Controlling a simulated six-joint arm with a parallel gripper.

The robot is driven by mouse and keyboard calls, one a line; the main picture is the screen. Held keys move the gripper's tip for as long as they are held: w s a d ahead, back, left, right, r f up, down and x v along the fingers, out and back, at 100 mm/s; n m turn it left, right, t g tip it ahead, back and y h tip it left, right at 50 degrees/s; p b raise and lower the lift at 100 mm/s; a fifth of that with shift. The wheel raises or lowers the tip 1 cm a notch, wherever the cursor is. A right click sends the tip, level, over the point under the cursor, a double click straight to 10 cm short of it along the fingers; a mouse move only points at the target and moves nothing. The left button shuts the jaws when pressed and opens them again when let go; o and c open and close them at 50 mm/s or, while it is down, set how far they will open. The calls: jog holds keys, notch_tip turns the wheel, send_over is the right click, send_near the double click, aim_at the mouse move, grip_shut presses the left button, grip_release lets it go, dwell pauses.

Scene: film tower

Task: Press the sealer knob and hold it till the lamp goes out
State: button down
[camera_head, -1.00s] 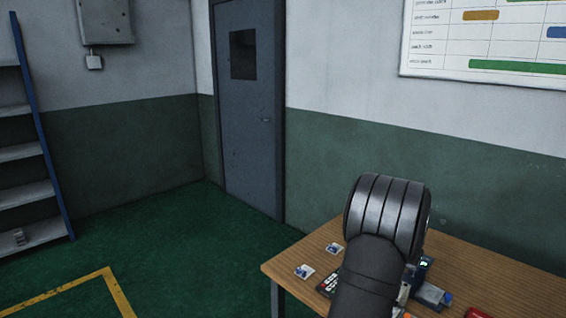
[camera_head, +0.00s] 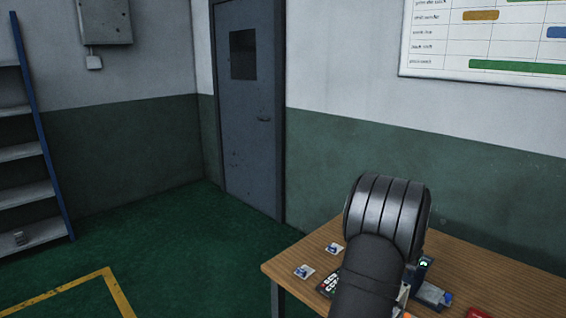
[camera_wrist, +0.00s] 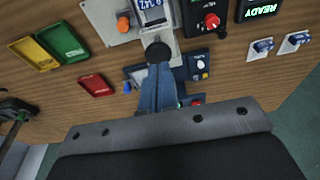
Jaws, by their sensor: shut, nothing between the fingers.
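In the wrist view a round black knob (camera_wrist: 158,52) sits on a pale grey device (camera_wrist: 169,44) on the table. My gripper (camera_wrist: 159,68) is shut and empty, and its fingertips overlap the near edge of the knob. I cannot tell whether they touch it or hover just over it. An orange knob (camera_wrist: 123,22) and a red knob (camera_wrist: 212,20) stand on devices to either side. A dark display (camera_wrist: 262,8) shows green READY letters. I cannot make out which light is the sealer's lamp. In the head view my arm hides the gripper and the knob.
The wooden table (camera_head: 520,291) also bears a yellow tray (camera_wrist: 34,53), a green tray (camera_wrist: 63,42), a red case (camera_wrist: 96,85) and small blue-white cards (camera_wrist: 262,47). Dark blue devices stand close beside my fingers.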

jog(key=shift+f, duration=1.95)
jog(key=shift+r, duration=0.15)
dwell(0.8)
jog(key=shift+r, duration=3.85)
